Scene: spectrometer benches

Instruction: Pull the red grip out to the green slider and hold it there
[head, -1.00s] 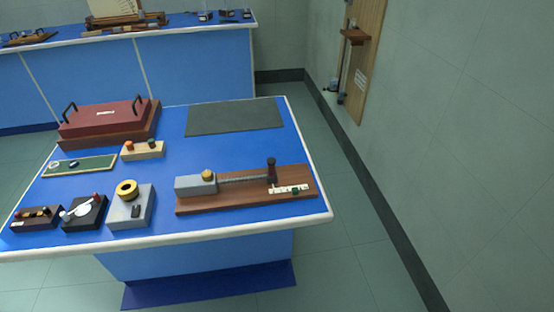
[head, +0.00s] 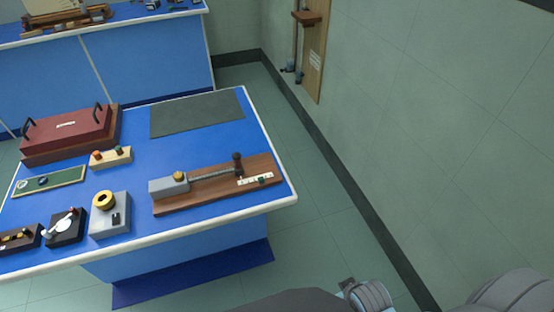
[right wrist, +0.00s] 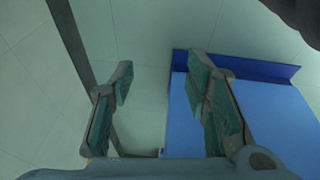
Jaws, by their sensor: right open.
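The spring apparatus is a brown wooden board (head: 200,202) near the right corner of the blue bench. A grey block (head: 168,187) with a yellow knob sits at its left end, and a spring (head: 212,174) runs from it to a dark upright grip (head: 238,163); its red colour is hard to tell. The small green slider (head: 262,181) sits on a white scale (head: 250,180) in front of and right of the grip. My right gripper (right wrist: 162,78) is open and empty in the right wrist view, above floor and bench base. My left gripper is out of view.
On the bench are a grey box with a yellow ring (head: 110,222), a red case (head: 68,140), a small two-knob block (head: 110,157) and a flat dark mat (head: 196,113). Floor (head: 330,225) is open between bench and wall. My arm shows at bottom right.

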